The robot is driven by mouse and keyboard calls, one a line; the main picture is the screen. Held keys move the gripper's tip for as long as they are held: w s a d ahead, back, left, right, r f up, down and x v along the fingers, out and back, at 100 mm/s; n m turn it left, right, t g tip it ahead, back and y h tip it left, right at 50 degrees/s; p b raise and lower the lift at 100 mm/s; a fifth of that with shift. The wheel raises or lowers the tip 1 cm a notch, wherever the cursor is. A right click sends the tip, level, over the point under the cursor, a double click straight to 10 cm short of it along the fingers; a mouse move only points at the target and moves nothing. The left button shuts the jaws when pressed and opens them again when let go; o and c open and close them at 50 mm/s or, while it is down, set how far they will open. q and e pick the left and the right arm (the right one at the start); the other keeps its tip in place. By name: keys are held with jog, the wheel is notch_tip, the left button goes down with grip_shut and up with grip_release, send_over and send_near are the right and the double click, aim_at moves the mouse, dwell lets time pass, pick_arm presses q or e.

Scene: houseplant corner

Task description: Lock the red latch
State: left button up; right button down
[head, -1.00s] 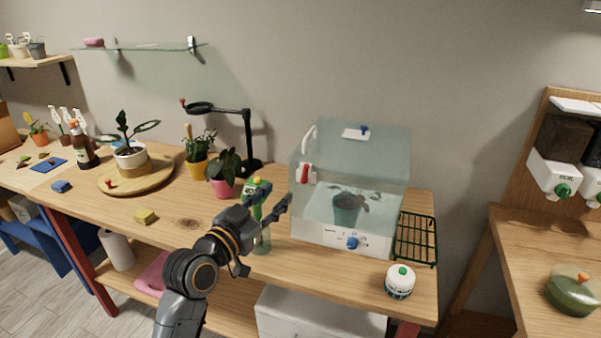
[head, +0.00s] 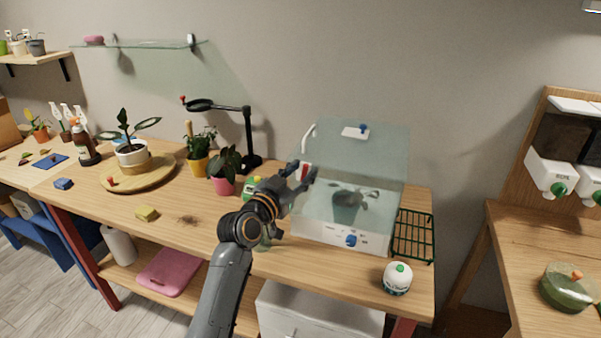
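The red latch (head: 305,172) sits on a white plate on the left side of a clear propagation box (head: 376,168). The box has a white base with a blue knob (head: 351,240), and a potted plant stands inside it. My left gripper (head: 303,169) is at the box's left side, with its two fingers apart and the latch between or just behind them. I cannot tell whether the fingers touch it. The latch is partly hidden by the fingers. My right gripper is not in view.
A green and yellow bottle (head: 252,188) stands behind my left wrist, mostly hidden. A pink pot (head: 224,185) and a black lamp stand (head: 248,140) are left of the box. A green wire rack (head: 413,236) and a white jar (head: 397,279) are to its right.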

pick_arm(q)
grip_shut()
jog(key=shift+a, duration=0.1)
jog(key=shift+a+f+n+b, duration=0.1)
jog(key=shift+n+b, duration=0.25)
jog(key=shift+n, duration=0.05)
jog(key=shift+w+a+n, duration=0.1)
jog(key=shift+a+n, duration=0.05)
jog(key=shift+n, duration=0.55)
grip_release()
